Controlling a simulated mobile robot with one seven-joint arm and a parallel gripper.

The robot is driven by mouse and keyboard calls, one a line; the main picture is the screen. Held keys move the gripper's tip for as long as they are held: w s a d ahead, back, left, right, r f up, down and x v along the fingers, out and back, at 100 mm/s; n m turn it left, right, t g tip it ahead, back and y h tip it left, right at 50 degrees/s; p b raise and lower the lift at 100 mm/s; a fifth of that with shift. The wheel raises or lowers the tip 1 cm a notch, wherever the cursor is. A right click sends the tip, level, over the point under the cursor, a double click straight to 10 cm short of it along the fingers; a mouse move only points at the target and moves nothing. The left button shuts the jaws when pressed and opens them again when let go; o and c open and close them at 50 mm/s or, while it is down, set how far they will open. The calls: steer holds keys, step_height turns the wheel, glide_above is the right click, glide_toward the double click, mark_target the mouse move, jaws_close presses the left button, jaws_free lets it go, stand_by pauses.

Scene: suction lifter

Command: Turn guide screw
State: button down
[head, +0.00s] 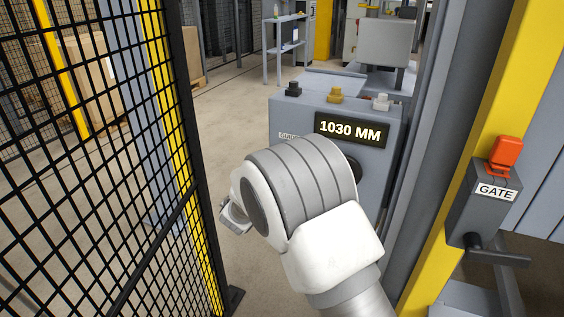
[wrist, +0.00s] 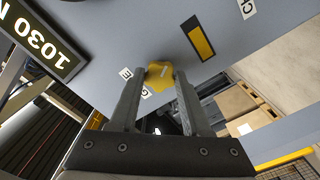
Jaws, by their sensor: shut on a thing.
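The guide screw's yellow lobed knob (wrist: 160,73) sticks out of the grey control box face in the wrist view. A white label beside it is partly hidden by a finger. My gripper (wrist: 159,88) has one finger on each side of this knob and is shut on it. In the head view the grey control box (head: 285,115) shows a display (head: 351,131) reading 1030 MM. My arm covers the lower box face there, so the knob and my fingertips are hidden.
The box top carries a black knob (head: 292,88), a yellow knob (head: 335,95) and a pale knob (head: 381,102). A black mesh fence (head: 120,200) stands close on the left. A GATE switch box (head: 485,205) with a red top is on the yellow post at right.

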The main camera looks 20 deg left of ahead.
steer(key=shift+c, duration=1.8)
jaws_free()
steer(key=shift+s, duration=0.1)
steer(key=s+a+p, duration=0.1)
steer(key=s+p, duration=0.2)
steer(key=s, duration=1.4)
steer(key=shift+a, duration=0.15)
steer(key=shift+s, duration=0.1)
